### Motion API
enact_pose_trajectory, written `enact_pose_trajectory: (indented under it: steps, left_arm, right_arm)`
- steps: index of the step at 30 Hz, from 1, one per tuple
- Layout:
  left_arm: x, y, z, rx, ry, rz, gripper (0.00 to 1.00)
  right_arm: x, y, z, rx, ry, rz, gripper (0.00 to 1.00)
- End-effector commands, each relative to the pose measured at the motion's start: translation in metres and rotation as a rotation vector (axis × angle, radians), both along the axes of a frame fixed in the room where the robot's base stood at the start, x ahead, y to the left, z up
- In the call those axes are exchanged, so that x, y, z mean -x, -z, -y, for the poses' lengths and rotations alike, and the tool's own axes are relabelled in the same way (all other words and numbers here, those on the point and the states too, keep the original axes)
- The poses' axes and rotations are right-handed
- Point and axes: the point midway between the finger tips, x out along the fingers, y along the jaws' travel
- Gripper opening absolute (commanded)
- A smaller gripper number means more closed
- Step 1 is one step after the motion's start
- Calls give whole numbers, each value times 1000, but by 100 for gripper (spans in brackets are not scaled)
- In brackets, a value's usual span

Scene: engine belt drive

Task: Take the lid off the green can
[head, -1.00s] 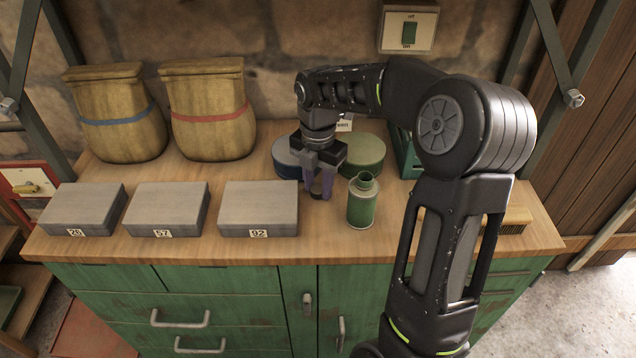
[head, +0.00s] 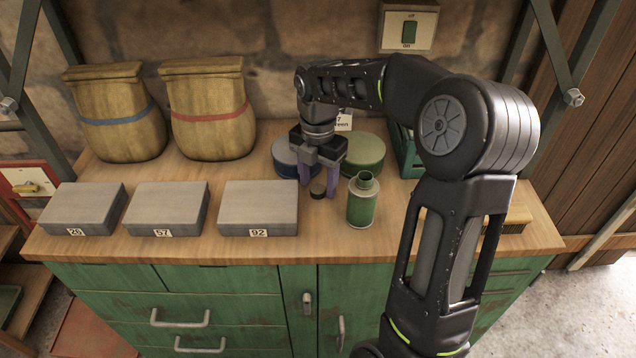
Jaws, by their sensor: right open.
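The green can (head: 361,208) stands upright on the wooden counter, with its neck open and bare at the top. A small dark brown round lid (head: 318,190) is left of the can, apparently resting on the counter. My right gripper (head: 318,193) points down over the lid, its purple fingers spread apart on either side of it. The fingers look clear of the lid, and the right finger is close to the can. My left gripper is not in view.
Behind the gripper are a blue round tin (head: 284,158) and a wider green round tin (head: 364,153). Grey boxes, one being box 92 (head: 258,205), line the front left. A tan sack (head: 207,112) stands behind them. A brush (head: 516,220) lies at right.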

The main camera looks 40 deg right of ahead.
Motion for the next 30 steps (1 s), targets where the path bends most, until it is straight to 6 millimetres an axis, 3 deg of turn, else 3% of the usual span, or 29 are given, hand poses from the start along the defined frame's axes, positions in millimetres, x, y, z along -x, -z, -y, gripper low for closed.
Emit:
enact_pose_trajectory:
  steps: [12, 15, 20, 30]
  left_arm:
    - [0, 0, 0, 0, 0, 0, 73]
    - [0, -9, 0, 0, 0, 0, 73]
    - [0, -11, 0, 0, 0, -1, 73]
    - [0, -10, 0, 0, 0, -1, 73]
  right_arm:
    - [-1, -82, 0, 1, -1, 4, 53]
    - [-1, -100, 0, 0, 0, 2, 53]
    - [0, -110, 0, 0, -1, 1, 53]
    - [0, -110, 0, 0, 0, 0, 53]
